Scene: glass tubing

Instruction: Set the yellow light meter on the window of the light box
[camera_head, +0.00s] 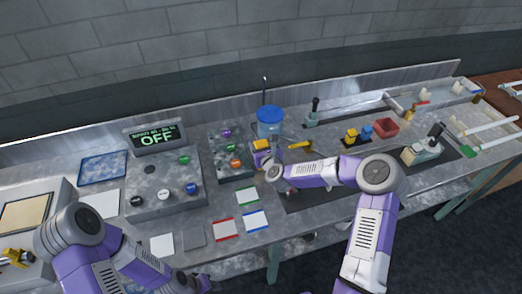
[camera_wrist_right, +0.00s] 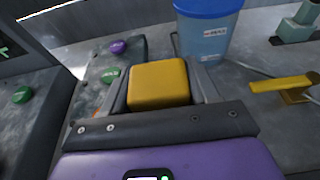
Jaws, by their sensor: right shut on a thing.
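My right gripper (camera_head: 262,147) is shut on a yellow block (camera_wrist_right: 158,84), which looks like the light meter. In the head view the yellow meter (camera_head: 261,144) shows at the fingertips, in front of the blue-lidded tub. In the right wrist view it sits between both fingers; its underside is hidden. A pale box with a framed tan panel (camera_head: 25,213) stands at the far left of the head view and looks like the light box with its window. The meter is well to the right of it. My left arm reaches in at the lower left; its fingers do not show.
A blue-lidded tub (camera_head: 270,122) stands just behind the meter. A button panel (camera_wrist_right: 112,75) is left of it. A console with an OFF display (camera_head: 156,139) stands between meter and tan panel. Flat coloured cards (camera_head: 226,229) lie in front. A yellow-handled item (camera_head: 300,146) is right.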

